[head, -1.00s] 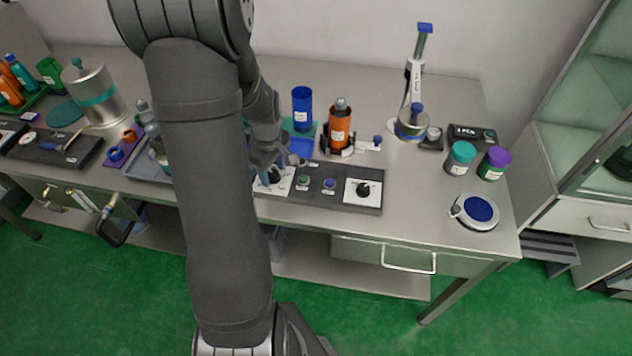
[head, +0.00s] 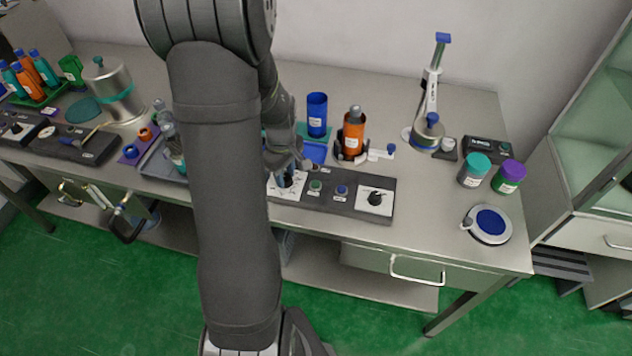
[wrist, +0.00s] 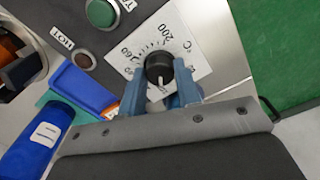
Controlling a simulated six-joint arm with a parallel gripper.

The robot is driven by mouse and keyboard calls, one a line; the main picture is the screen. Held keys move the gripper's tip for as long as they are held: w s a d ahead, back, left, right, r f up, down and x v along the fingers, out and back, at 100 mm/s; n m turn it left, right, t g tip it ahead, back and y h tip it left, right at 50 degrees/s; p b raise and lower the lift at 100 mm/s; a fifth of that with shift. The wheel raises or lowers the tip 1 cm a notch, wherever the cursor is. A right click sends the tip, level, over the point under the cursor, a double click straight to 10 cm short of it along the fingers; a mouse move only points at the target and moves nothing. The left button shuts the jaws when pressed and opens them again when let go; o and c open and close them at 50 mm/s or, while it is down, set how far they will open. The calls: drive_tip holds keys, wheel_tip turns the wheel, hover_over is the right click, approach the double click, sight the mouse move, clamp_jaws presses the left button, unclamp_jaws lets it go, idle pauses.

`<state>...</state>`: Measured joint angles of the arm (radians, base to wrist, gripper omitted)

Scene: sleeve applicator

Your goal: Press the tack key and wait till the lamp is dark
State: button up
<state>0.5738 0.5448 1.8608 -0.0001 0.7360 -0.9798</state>
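The dark control panel (head: 328,198) lies along the front of the bench. It carries a green key (head: 315,186), its label cut off in the wrist view as "TA" beside the green key (wrist: 101,12), and a blue key (head: 341,190). A dull, dark reddish lamp (wrist: 84,60) sits by a "HOT" label. A black knob (wrist: 158,68) stands on a white temperature dial (wrist: 187,38). My gripper (wrist: 160,80) has its blue fingers on either side of this knob, close against it; whether they touch is unclear. In the head view my gripper (head: 287,176) largely hides the knob.
A second black knob (head: 376,198) is at the panel's right end. Behind the panel stand a blue cup (head: 317,115), an orange bottle (head: 354,130) in a holder and a blue tray (head: 314,152). Jars and a round blue-topped device (head: 490,222) are to the right.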

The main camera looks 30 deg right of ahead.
drive_tip(key=c, duration=0.4)
drive_tip(key=shift+c, duration=0.2)
